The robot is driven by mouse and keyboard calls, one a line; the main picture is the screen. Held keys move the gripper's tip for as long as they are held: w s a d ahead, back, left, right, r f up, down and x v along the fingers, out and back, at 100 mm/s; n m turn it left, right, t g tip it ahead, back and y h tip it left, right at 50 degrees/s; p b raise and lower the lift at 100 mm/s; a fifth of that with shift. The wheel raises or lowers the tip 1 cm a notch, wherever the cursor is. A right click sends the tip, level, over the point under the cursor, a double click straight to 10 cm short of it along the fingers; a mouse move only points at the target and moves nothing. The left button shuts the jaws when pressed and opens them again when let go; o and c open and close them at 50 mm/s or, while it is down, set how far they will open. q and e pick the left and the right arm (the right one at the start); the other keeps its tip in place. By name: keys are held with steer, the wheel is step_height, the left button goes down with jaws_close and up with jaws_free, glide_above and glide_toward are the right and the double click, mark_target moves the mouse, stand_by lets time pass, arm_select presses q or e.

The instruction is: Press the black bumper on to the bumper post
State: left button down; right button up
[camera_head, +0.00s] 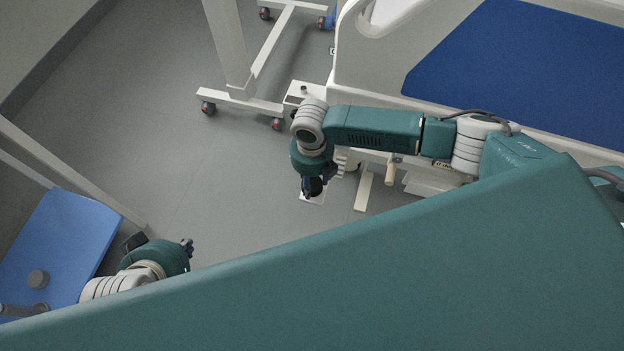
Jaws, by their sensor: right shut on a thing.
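My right gripper (313,190) points down beside the lower frame of the white bed. It is shut on a small dark thing (316,186), which looks like the black bumper but is partly hidden by the fingers. A pale plate (313,199) shows below and behind it; I cannot tell whether the held thing touches it. A beige peg (391,171) sticks out from the bed frame to the right of the gripper. I cannot tell which part is the bumper post. My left gripper (188,246) is at the lower left, away from the bed, its fingers too small to read.
The bed (375,55) with a blue mattress (500,65) fills the upper right. A wheeled table stand (238,95) is at the top.

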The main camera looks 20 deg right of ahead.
steer(key=shift+s+f, duration=0.2)
steer(key=shift+f, duration=0.05)
steer(key=o, duration=1.4)
steer(key=shift+c, duration=0.2)
arm_select(q)
steer(key=shift+f, duration=0.1)
arm_select(e)
steer(key=shift+r, duration=0.45)
arm_select(q)
steer(key=shift+s+a+g+p, duration=0.75)
steer(key=shift+s+g+p, duration=0.7)
steer(key=shift+s, duration=1.2)
steer(key=p+x, duration=0.2)
steer(key=x, duration=0.6)
steer(key=shift+s+f+y, duration=0.2)
steer(key=shift+s+y, duration=0.05)
steer(key=shift+y, duration=0.05)
arm_select(e)
step_height(320, 180, up, 16)
steer(key=shift+w+f, duration=0.15)
steer(key=shift+f, duration=0.1)
arm_select(q)
steer(key=shift+a, duration=0.1)
